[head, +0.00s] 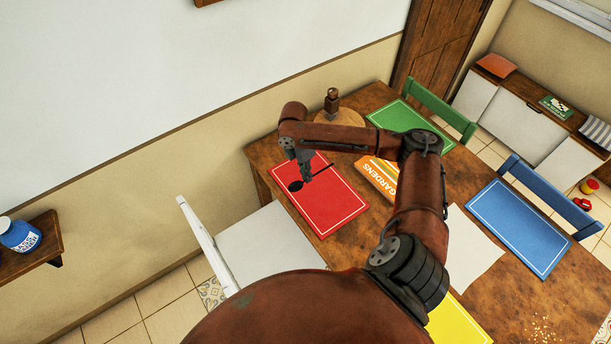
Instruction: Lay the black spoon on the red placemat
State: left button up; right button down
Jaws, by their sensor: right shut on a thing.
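The black spoon (297,186) shows over the red placemat (330,203), its bowl to the left and its handle pointing up and right. My right gripper (307,178) is shut on the spoon, near the middle of its length, over the placemat's upper left part. I cannot tell whether the spoon touches the placemat or hangs a little above it. The red placemat lies flat on the wooden table, with a thin white border. My left gripper is not in view.
An orange "GARDENS" book (381,178) lies right of the red placemat. Green (409,118), blue (519,226) and yellow (458,322) placemats lie on the table (513,292). A wooden round board with a brown object (332,101) stands behind. A white chair (262,245) is at the near-left side.

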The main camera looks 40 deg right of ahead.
jog(key=w+d+f, duration=0.1)
jog(key=w+f, duration=0.1)
jog(key=w+d+f+b, duration=0.1)
jog(key=w+d+f, duration=0.1)
jog(key=w+f, duration=0.1)
jog(key=w+d+f+b, duration=0.1)
jog(key=w+f, duration=0.1)
jog(key=shift+w+d+f, duration=0.15)
jog(key=shift+w+f, duration=0.05)
jog(key=shift+w, duration=0.15)
jog(key=shift+w+d+f+b, duration=0.1)
jog(key=shift+w+f+b, duration=0.05)
jog(key=shift+f, duration=0.8)
jog(key=shift+w+d+f+b, duration=0.1)
jog(key=shift+f+b, duration=0.05)
jog(key=shift+f, duration=0.75)
jog(key=shift+r, duration=0.1)
jog(key=c, duration=2.4)
grip_release()
jog(key=shift+f, duration=0.2)
jog(key=shift+o, duration=1.4)
notch_tip(320, 180, up, 12)
jog(key=w+p, duration=0.1)
jog(key=w, duration=0.1)
jog(key=shift+a, duration=0.3)
